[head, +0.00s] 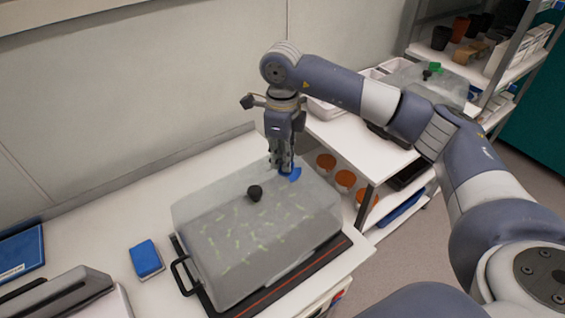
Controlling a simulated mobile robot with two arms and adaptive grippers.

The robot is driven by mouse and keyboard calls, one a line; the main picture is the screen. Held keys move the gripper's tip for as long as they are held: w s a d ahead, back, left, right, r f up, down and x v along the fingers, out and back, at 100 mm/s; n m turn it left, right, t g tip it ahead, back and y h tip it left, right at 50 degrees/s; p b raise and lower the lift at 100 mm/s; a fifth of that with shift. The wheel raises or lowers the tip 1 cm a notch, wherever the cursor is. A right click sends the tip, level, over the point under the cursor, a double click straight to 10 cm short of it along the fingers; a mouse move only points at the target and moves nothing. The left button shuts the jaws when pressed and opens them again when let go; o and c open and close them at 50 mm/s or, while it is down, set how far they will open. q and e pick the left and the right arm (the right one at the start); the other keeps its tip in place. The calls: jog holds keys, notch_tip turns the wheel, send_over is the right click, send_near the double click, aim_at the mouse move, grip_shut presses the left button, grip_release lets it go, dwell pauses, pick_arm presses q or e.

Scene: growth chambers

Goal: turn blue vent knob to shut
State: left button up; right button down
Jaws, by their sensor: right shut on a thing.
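The blue vent knob (295,174) sits on top of the clear growth chamber lid (205,215), near its far right corner. My right gripper (282,170) points straight down over the lid and is shut on the blue knob. Its fingers hide part of the knob, so I cannot tell its exact angle. A black knob (254,193) stands on the same lid, to the left of the blue one and apart from my gripper. Seedlings show through the lid. My left gripper is not in view.
The chamber stands on a dark mat with a black handle (181,276) at its left. A blue and white block (146,259) lies left of it on the white bench (110,223). Orange-lidded jars (345,178) stand on a shelf to the right. Another chamber (440,85) is farther back.

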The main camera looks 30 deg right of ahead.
jog(key=shift+n+b, duration=0.35)
jog(key=shift+n, duration=0.35)
jog(key=c, duration=1.7)
grip_release()
jog(key=shift+r, duration=0.15)
notch_tip(320, 180, up, 12)
jog(key=shift+f, duration=0.15)
